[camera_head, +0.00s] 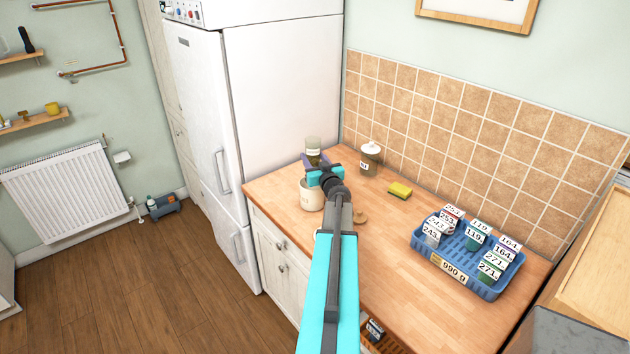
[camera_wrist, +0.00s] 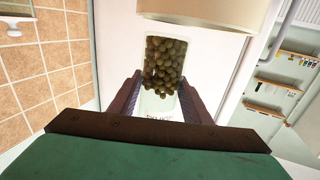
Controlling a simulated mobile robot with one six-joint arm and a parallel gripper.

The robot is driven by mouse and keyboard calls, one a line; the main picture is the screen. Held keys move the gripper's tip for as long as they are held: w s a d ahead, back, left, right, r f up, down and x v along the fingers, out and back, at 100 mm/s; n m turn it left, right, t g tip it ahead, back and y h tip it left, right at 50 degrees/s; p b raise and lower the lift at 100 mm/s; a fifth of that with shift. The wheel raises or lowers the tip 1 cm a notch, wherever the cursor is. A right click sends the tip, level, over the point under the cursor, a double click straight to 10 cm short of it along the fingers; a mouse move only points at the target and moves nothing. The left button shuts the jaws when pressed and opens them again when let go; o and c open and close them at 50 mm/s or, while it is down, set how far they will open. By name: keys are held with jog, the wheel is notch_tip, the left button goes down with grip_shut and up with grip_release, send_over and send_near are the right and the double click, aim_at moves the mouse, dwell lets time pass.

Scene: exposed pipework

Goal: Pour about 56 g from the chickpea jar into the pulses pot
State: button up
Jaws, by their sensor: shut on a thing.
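A clear glass jar (camera_head: 313,145) with a pale label is held about upright by my gripper (camera_head: 318,163). In the wrist view my gripper (camera_wrist: 163,100) is shut around the jar (camera_wrist: 157,102), and the brown-green chickpeas (camera_wrist: 164,63) lie packed at the end near the cream pot (camera_wrist: 200,12). That view appears upside down. The pot (camera_head: 311,196) stands on the worktop below the jar, partly hidden by my arm. I cannot read its label. No stream of chickpeas shows.
A lidded jar (camera_head: 370,160) stands by the tiled wall, with a yellow sponge (camera_head: 400,189) nearby. A small brown lid (camera_head: 360,217) lies right of my arm. A blue crate (camera_head: 428,250) of labelled containers sits at right. A tall white fridge (camera_head: 280,100) borders the worktop.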

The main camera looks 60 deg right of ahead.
jog(key=s+d+f+m+g+h, duration=0.1)
jog(key=s+d+f, duration=0.3)
jog(key=s, duration=0.4)
jog(key=shift+d+f+p, duration=0.3)
jog(key=shift+f+p, duration=0.05)
jog(key=shift+f, duration=0.45)
jog(key=shift+s, duration=0.1)
